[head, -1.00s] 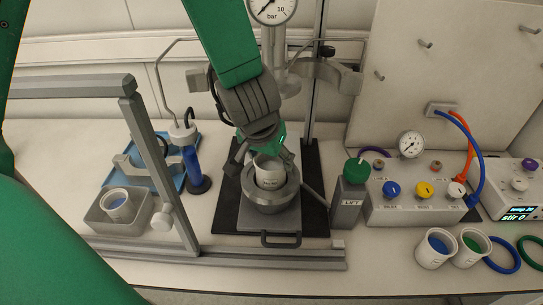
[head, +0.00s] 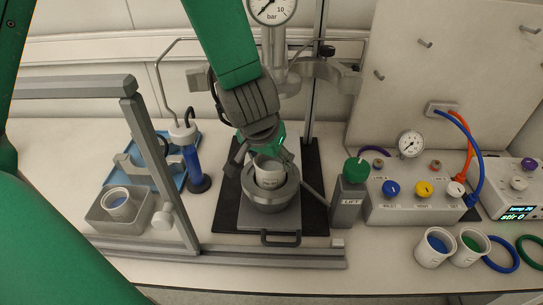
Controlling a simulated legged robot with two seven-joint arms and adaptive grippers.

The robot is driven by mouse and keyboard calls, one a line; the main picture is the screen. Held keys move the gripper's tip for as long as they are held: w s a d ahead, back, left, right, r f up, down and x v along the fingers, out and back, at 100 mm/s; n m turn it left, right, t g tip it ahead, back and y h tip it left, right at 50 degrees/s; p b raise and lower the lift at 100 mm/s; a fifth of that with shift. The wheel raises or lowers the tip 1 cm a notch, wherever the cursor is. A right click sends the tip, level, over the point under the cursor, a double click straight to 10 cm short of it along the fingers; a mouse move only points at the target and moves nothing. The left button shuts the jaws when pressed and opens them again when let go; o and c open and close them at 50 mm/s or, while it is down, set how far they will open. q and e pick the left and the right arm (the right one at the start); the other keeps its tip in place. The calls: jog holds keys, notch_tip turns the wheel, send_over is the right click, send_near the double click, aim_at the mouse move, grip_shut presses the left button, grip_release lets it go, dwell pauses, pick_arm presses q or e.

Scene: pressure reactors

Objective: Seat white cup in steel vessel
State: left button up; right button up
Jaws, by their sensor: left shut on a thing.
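The white cup (head: 269,174) stands upright in the mouth of the steel vessel (head: 270,198), with its upper part showing above the vessel's rim. How deep it sits is hidden by the rim. My left gripper (head: 263,157) reaches down from above and is shut on the cup near its top. The vessel rests on a grey plate with a handle at its front, on a black base. My right gripper is not in view.
A LIFT box with a green knob (head: 357,168) stands close right of the vessel. A grey frame (head: 160,170) and a bin (head: 121,219) holding a cup are at left. Two cups with blue (head: 437,246) and green (head: 470,246) contents stand at front right.

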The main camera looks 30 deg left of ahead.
pick_arm(q)
jog(key=shift+f, duration=0.15)
jog(key=o, duration=1.8)
jog(key=shift+c, duration=0.2)
jog(key=shift+s+r, duration=0.1)
jog(key=shift+r, duration=0.2)
jog(key=v, duration=0.6)
jog(key=shift+s+d+r, duration=0.15)
jog(key=shift+s+r, duration=0.05)
jog(key=shift+r, duration=0.2)
jog(key=shift+a, duration=0.2)
